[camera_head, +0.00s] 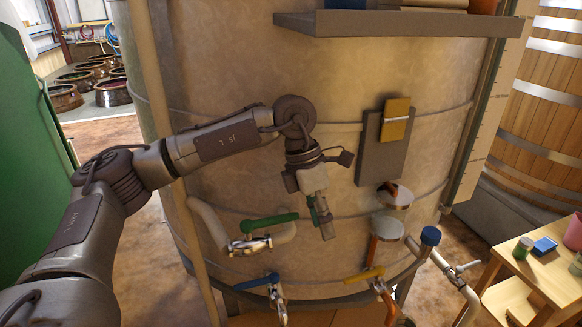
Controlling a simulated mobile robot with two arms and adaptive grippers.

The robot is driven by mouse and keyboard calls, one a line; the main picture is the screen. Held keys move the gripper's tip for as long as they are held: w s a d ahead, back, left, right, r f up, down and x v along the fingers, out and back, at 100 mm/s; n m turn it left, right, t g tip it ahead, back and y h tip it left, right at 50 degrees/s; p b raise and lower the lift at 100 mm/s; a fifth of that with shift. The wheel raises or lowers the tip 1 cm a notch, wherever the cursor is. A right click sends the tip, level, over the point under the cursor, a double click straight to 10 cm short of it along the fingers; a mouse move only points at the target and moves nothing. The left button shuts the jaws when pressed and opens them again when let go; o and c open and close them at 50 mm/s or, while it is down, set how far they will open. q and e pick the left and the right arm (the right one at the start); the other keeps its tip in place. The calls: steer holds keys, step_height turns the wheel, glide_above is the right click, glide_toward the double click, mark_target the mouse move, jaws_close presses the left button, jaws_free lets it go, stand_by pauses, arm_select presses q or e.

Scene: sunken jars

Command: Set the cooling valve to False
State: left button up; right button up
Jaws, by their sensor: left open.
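Several pipe valves sit low on the front of a large metal tank (240,70). One has a green lever (270,222), one a blue lever (257,282) and one a yellow lever (364,275). No readable label tells me which is the cooling valve. The green lever lies almost level, rising slightly to the right, above its metal valve body. My left gripper (322,218) is open, points downward in front of the tank, and is just right of the green lever's end. Whether it touches the lever cannot be told. My right gripper is out of view.
A grey shelf (400,24) juts from the tank above. A grey plate with a yellow block (396,118) is on the tank. Right of the valves are a blue-capped pipe (430,236) and a wooden table (530,275). A green panel (25,160) stands at left.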

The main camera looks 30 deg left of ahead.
mark_target(282, 215)
arm_select(q)
steer(key=a+r+y, duration=0.1)
steer(key=a, duration=0.2)
steer(key=a+r+y, duration=0.1)
steer(key=a+r, duration=0.1)
steer(key=a+r+y, duration=0.1)
steer(key=a, duration=0.2)
steer(key=shift+s+a+r+y, duration=0.15)
steer(key=shift+a+y, duration=0.15)
steer(key=shift+y, duration=0.1)
steer(key=shift+a+n, duration=0.25)
steer(key=shift+n, duration=0.05)
steer(key=shift+s+f, duration=0.1)
steer(key=shift+f, duration=0.2)
step_height(282, 215, down, 4)
steer(key=b, duration=0.3)
steer(key=shift+f, duration=0.15)
steer(key=shift+f+b, duration=0.5)
steer(key=shift+f, duration=0.1)
steer(key=shift+d+f+b, duration=0.1)
steer(key=shift+f+b, duration=0.4)
steer(key=shift+f, duration=0.2)
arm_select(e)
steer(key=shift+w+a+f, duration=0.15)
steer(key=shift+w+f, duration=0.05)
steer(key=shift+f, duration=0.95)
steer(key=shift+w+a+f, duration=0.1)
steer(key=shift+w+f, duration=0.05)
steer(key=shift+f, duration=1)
